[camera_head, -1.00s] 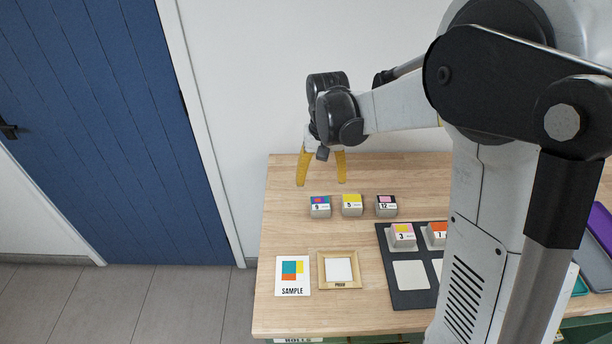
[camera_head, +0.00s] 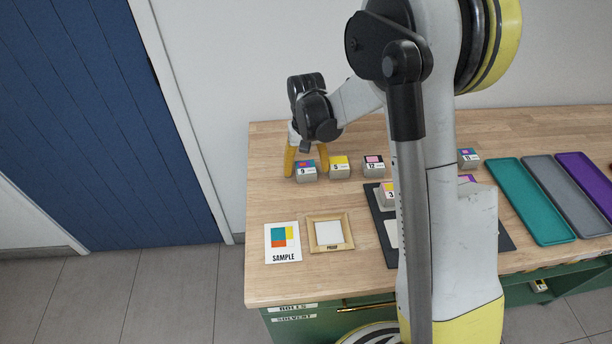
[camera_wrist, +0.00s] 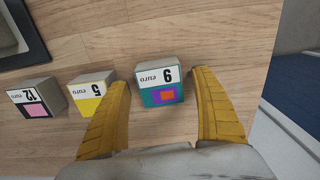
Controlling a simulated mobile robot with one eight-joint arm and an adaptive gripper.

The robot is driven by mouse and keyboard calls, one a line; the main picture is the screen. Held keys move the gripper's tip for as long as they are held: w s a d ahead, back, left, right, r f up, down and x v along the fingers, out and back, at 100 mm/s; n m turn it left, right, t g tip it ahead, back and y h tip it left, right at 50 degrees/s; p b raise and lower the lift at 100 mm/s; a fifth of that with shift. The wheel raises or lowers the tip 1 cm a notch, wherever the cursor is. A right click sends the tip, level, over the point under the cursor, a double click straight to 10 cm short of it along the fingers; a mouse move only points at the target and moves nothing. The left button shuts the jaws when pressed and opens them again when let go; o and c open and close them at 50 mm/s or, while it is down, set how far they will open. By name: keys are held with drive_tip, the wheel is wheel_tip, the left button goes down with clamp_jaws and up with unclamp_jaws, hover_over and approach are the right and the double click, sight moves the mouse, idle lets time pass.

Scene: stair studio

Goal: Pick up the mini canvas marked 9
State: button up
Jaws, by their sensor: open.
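The mini canvas marked 9 (camera_head: 306,171) is a small grey block with a teal, purple and orange top. It stands on the wooden table at the left end of a row. In the wrist view the canvas marked 9 (camera_wrist: 160,83) lies between my two yellow fingers, with a gap on both sides. My gripper (camera_head: 306,162) is open and reaches down around or just behind this canvas. In the wrist view my gripper (camera_wrist: 162,85) holds nothing.
The yellow canvas marked 5 (camera_wrist: 91,96) sits close beside my one finger; the pink canvas marked 12 (camera_wrist: 36,103) is beyond it. The SAMPLE card (camera_head: 282,243), a wooden PROOF frame (camera_head: 312,235) and a teal tray (camera_head: 537,200) lie on the table (camera_head: 360,275).

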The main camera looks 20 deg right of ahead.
drive_tip(key=shift+f, duration=0.55)
drive_tip(key=shift+r, duration=0.1)
drive_tip(key=c, duration=1.2)
